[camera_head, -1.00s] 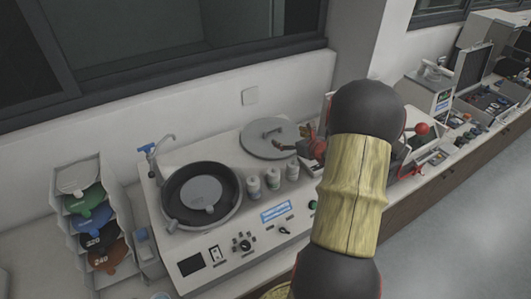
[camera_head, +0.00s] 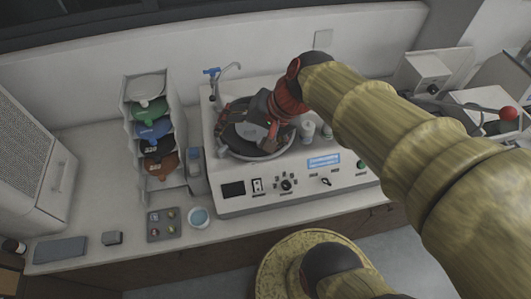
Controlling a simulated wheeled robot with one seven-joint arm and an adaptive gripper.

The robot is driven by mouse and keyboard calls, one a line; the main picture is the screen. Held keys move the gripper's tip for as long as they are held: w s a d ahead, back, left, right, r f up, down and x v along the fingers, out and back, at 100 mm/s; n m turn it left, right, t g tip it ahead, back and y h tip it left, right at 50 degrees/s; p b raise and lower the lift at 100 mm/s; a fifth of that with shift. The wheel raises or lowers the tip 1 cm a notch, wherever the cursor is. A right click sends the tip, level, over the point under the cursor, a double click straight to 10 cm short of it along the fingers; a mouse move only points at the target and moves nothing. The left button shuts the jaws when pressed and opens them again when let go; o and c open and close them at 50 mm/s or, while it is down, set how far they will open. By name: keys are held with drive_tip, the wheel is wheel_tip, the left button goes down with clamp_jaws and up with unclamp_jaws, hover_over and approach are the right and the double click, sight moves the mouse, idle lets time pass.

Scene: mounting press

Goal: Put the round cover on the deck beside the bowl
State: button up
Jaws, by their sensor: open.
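The bowl (camera_head: 272,154) is a round basin with a grey rim, set in the left part of the white machine deck (camera_head: 230,172). A dark disc (camera_head: 238,142) lies inside it, with a paler grey round piece partly hidden under my gripper. My gripper (camera_head: 254,124) is over the bowl with its dark fingers apart. I cannot tell whether they touch anything. The round grey cover cannot be made out now. The deck behind the bottles, right of the bowl, is hidden by my red wrist and yellow arm.
White bottles (camera_head: 307,131) stand right of the bowl. A tap (camera_head: 225,76) rises behind it. A rack of coloured discs (camera_head: 148,130) stands left of the machine. The counter at far left has free room.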

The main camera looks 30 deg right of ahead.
drive_tip(key=s+d+r+n+h, duration=0.1)
drive_tip(key=s+r+n+h, duration=0.1)
drive_tip(key=s+n, duration=0.6)
drive_tip(key=shift+h, duration=0.7)
drive_tip(key=shift+f, duration=0.1)
wheel_tip(320, 180, down, 12)
drive_tip(key=b, duration=1.1)
drive_tip(key=shift+r+b, duration=0.25)
drive_tip(key=shift+b, duration=0.1)
